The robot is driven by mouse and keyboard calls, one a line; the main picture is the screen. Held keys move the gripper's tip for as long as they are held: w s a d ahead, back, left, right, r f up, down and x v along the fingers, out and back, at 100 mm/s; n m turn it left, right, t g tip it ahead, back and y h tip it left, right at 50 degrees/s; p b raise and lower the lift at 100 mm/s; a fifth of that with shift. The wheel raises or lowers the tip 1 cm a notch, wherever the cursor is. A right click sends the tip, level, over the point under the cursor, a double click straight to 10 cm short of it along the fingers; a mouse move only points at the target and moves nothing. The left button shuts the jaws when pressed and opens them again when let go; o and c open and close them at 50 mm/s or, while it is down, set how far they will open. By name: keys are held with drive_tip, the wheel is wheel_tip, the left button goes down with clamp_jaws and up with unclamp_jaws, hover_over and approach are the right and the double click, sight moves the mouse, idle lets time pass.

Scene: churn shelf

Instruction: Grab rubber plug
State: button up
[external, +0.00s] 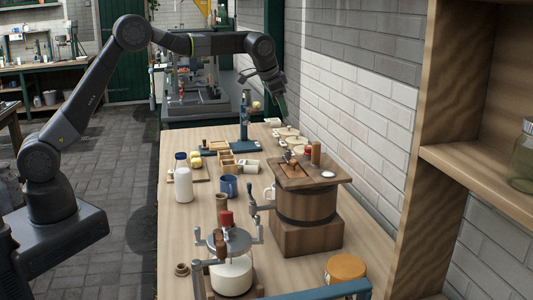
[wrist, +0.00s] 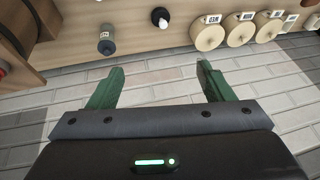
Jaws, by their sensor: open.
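My gripper (wrist: 157,75) is open and empty, its two green fingers apart over the wall in the wrist view. In the external view my gripper (external: 279,103) hangs above the far right part of the bench, close to the brick wall. A small black round piece with a pale spot (wrist: 160,17) lies on the bench beyond the fingertips. A short grey cylinder with a light tag (wrist: 107,38) stands to its left. Either could be the rubber plug; I cannot tell which. Neither touches the fingers. I cannot pick out the plug in the external view.
Several labelled pale discs (wrist: 207,33) line the bench at right in the wrist view. The wooden churn (external: 308,205) stands nearer the external camera. A blue stand (external: 245,120), blue mug (external: 228,187) and white bottle (external: 183,180) occupy the bench. The brick wall (external: 345,90) borders it.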

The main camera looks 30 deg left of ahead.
drive_tip(key=shift+w+d+f+h+b, duration=0.8)
drive_tip(key=shift+w+f, duration=1.3)
drive_tip(key=shift+f, duration=2.75)
drive_tip(key=shift+w+d+f+h+b, duration=0.3)
drive_tip(key=shift+w+f+b, duration=1.35)
drive_tip(key=shift+f, duration=3.25)
drive_tip(key=shift+w+d+f+h+b, duration=0.6)
drive_tip(key=shift+w+f, duration=1.95)
drive_tip(key=shift+f, duration=2.3)
drive_tip(key=shift+c, duration=0.4)
drive_tip(key=c, duration=0.9)
